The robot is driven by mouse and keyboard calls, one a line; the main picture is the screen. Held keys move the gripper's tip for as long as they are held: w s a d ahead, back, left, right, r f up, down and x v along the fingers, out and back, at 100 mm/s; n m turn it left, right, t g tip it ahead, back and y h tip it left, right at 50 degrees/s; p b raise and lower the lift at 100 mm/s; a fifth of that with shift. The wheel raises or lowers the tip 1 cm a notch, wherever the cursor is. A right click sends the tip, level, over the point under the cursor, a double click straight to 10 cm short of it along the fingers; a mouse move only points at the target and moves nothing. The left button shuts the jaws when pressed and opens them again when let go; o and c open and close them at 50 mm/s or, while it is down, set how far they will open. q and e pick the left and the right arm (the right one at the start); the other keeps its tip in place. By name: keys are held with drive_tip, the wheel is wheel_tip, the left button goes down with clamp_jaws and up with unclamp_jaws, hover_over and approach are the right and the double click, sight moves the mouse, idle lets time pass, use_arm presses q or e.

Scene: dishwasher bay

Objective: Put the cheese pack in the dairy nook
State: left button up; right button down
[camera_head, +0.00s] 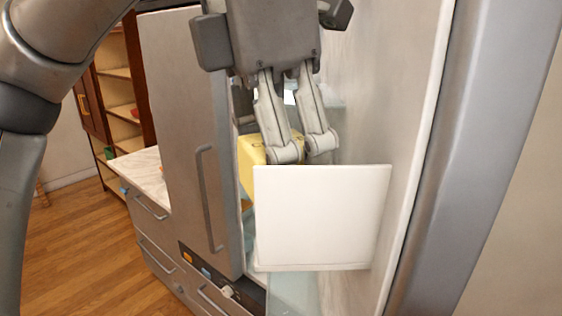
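The yellow cheese pack (247,164) is in the middle of the camera_head view, with dark lettering partly visible. It sits behind the upper left edge of a white panel (321,218), which hides its lower part. The panel is on the inner side of a pale upright door or wall and looks like the front of the dairy nook. My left gripper (303,152) points down, its fingertips spread apart at the pack. One finger overlaps the pack and the other is at its right edge. Whether they press on it is unclear. My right gripper is out of view.
The pale upright surface (411,120) and a grey edge (480,160) close off the right side. A grey door with a long handle (207,200) stands left of the pack. Drawers under a marble counter (143,172), a wooden shelf (118,95) and open floor lie further left.

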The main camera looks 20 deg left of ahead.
use_arm(q)
drive_tip(key=shift+a+f, duration=0.1)
drive_tip(key=shift+f, duration=0.1)
drive_tip(key=shift+f+b, duration=0.4)
drive_tip(key=shift+f, duration=0.05)
drive_tip(key=o, duration=0.9)
drive_tip(key=shift+c, duration=0.2)
drive_tip(key=shift+r, duration=0.15)
